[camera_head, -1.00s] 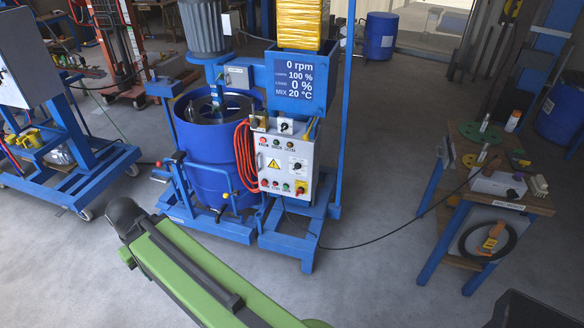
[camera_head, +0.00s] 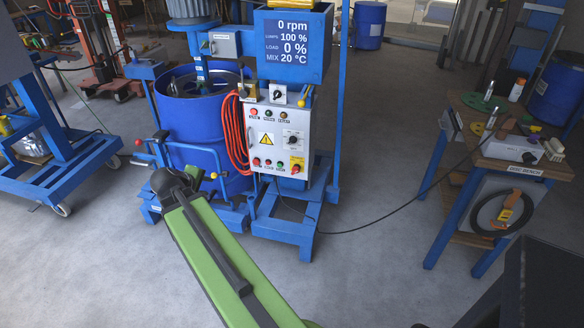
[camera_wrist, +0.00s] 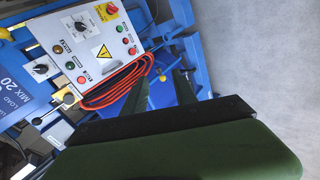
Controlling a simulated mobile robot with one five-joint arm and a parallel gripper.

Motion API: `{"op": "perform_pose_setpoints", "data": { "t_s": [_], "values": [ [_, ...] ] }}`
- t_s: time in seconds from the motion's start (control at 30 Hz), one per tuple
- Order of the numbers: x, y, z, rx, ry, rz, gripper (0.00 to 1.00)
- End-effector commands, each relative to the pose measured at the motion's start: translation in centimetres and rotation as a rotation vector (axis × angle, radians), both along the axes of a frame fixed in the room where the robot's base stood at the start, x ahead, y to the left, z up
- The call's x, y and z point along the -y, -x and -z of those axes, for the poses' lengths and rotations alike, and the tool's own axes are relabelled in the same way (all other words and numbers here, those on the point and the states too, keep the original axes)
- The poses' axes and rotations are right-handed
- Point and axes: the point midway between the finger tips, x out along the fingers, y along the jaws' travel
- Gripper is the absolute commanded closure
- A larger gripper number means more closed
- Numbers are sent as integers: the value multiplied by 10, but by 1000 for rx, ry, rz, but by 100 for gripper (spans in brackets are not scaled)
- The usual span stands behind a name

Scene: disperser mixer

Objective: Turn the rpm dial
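The grey control box (camera_head: 268,165) hangs on the front of the blue mixer frame. A black dial on a white plate (camera_head: 292,140) sits at its right side, and it also shows in the wrist view (camera_wrist: 80,27). A second dial (camera_head: 277,97) stands above the box, also in the wrist view (camera_wrist: 41,69). The labels are too small to tell which is rpm. The display (camera_head: 293,45) reads 0 rpm. My gripper (camera_wrist: 163,79) shows in the wrist view with fingers apart and nothing between them. It is below and right of the box there, apart from both dials.
Orange cable (camera_head: 235,135) hangs beside the box. The blue mixing drum (camera_head: 200,130) stands to its left. A black cable (camera_head: 370,232) crosses the floor to the workbench (camera_head: 470,100) on the right. Floor is open in front.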

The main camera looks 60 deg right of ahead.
Motion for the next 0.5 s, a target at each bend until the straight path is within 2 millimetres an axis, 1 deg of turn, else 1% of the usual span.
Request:
{"op": "perform_pose_setpoints", "data": {
  "t_s": [0.03,0.07,0.1,0.17,0.2,0.3,0.33,0.4,0.5],
  "values": [
    [45,7,40,-15,107,-14,66],
    [70,11,44,-31,177,-30,66],
    [100,18,50,-58,267,-52,66],
    [143,30,57,-113,401,-88,66],
    [169,38,62,-157,487,-113,66],
    [224,61,74,-293,682,-180,66],
    [238,67,77,-335,731,-201,66],
    [263,80,84,-432,828,-245,66],
    [287,94,90,-544,923,-299,66]
  ]
}}
